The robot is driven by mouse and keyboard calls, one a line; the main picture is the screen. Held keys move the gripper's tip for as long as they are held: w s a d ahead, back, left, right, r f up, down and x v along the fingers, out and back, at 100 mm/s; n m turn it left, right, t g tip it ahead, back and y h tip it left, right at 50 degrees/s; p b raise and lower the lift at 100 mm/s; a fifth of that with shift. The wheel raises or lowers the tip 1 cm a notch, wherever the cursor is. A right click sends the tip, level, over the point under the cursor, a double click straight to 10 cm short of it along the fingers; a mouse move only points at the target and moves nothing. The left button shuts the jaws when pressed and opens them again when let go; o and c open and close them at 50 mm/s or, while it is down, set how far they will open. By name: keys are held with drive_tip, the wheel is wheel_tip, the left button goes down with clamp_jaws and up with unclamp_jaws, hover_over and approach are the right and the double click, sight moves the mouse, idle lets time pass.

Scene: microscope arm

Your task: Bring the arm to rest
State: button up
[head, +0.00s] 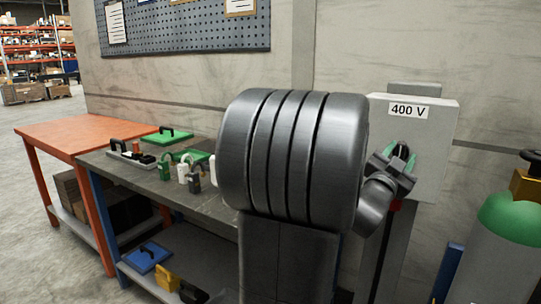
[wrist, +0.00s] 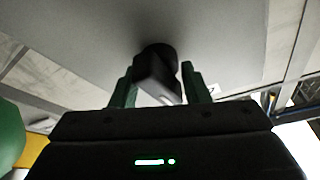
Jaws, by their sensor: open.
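My gripper (head: 401,158) is at the front of a grey box labelled "400 V" (head: 435,135), right of centre in the head view. In the wrist view my gripper (wrist: 158,72) is open, with one green finger on each side of a dark handle or knob (wrist: 157,77) on the grey box face (wrist: 85,40). A narrow gap shows on the handle's right; I cannot tell whether the left finger touches it. My dark arm (head: 290,160) fills the middle of the head view and hides part of the bench and wall.
A grey bench (head: 150,178) with several padlocks and an orange table (head: 75,138) stand at left. A green-topped gas cylinder (head: 510,218) stands close at right. A pegboard (head: 185,28) hangs on the wall behind. Open floor (head: 25,190) shows at far left.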

drive_tip(key=shift+r+m+g+p, duration=0.1)
drive_tip(key=shift+m+g+p, duration=0.4)
drive_tip(key=shift+m, duration=0.4)
